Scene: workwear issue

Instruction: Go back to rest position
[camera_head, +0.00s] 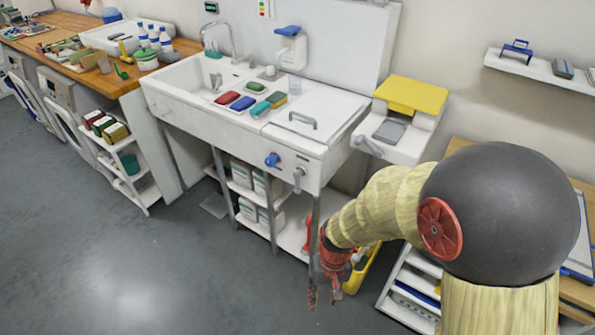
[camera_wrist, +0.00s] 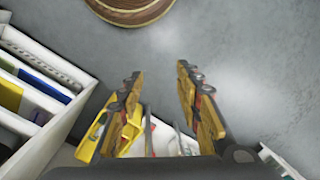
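My gripper (camera_head: 325,290) hangs low in front of the sink unit in the head view, pointing down toward the floor. In the wrist view my gripper (camera_wrist: 160,85) shows two fingers spread apart, with grey floor seen between their tips. Nothing is held between them. My arm bends down from the right side of the head view and covers part of the shelf area behind it.
The white sink unit (camera_head: 335,107) with open lower shelves stands behind my gripper. A yellow item (camera_head: 362,268) is close beside it. A white shelf rack (camera_head: 405,314) stands at the right. The grey floor (camera_head: 150,270) at the left is clear.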

